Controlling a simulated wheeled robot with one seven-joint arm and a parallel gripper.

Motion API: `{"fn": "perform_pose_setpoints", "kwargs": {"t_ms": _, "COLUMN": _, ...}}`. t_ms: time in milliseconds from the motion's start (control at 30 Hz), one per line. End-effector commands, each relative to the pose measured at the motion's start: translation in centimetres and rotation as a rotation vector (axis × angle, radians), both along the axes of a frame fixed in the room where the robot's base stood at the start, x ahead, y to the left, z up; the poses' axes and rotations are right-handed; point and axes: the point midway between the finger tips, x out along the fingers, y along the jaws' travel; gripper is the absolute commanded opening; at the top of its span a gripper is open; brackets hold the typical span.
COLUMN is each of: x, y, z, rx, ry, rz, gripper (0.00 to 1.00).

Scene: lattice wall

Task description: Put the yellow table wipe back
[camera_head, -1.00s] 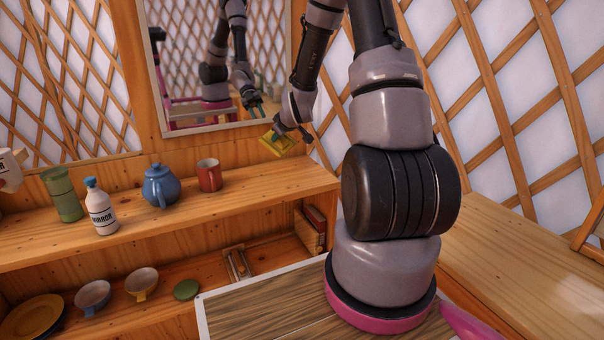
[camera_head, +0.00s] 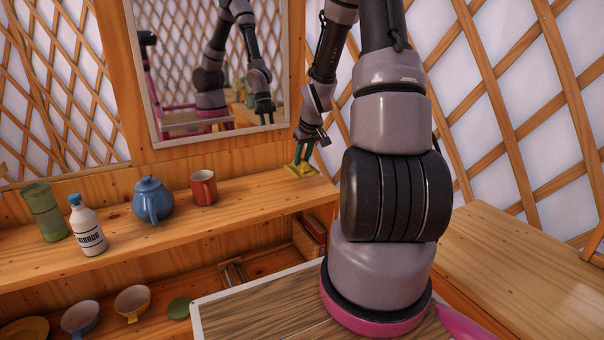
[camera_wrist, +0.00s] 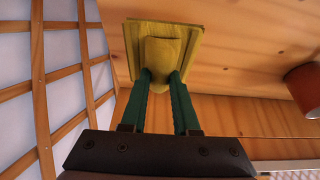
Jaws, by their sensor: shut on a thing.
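The yellow table wipe (camera_head: 300,170) is a flat yellow block with a raised handle. It is at the right end of the upper wooden shelf (camera_head: 245,205), at or just above the surface; I cannot tell if it touches. My gripper (camera_head: 303,152) points down with its green fingers shut on the wipe's handle. In the wrist view the wipe (camera_wrist: 162,50) lies beyond the fingertips of my gripper (camera_wrist: 160,78), which close on its handle. The wipe's underside is hidden.
A red mug (camera_head: 204,188), a blue teapot (camera_head: 152,200), a white bottle (camera_head: 87,228) and a green container (camera_head: 45,210) stand left of the wipe on the shelf. A mirror (camera_head: 200,60) hangs behind. Bowls (camera_head: 133,301) stand on the lower shelf. The lattice wall is close on the right.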

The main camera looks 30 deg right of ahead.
Motion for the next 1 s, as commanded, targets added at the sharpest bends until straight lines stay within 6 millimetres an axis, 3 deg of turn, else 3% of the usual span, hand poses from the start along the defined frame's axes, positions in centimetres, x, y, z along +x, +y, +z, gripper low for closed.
{"fn": "perform_pose_setpoints", "kwargs": {"t_ms": 400, "x": 0.0, "y": 0.1, "z": -4.5, "rx": 0.000, "ry": 0.001, "rz": 0.002, "gripper": 0.00}}
{"fn": "perform_pose_setpoints", "kwargs": {"t_ms": 733, "x": 0.0, "y": 0.0, "z": -4.8, "rx": 0.000, "ry": -0.001, "rz": 0.001, "gripper": 0.00}}
{"fn": "perform_pose_setpoints", "kwargs": {"t_ms": 767, "x": 0.0, "y": 0.0, "z": -4.8, "rx": 0.000, "ry": -0.002, "rz": 0.001, "gripper": 0.37}}
{"fn": "perform_pose_setpoints", "kwargs": {"t_ms": 800, "x": 0.0, "y": 0.0, "z": -4.8, "rx": 0.000, "ry": -0.002, "rz": 0.001, "gripper": 0.52}}
{"fn": "perform_pose_setpoints", "kwargs": {"t_ms": 833, "x": 0.0, "y": 0.0, "z": -4.8, "rx": 0.000, "ry": -0.002, "rz": 0.001, "gripper": 0.59}}
{"fn": "perform_pose_setpoints", "kwargs": {"t_ms": 1000, "x": 0.0, "y": 0.0, "z": -4.8, "rx": 0.000, "ry": -0.002, "rz": 0.001, "gripper": 0.59}}
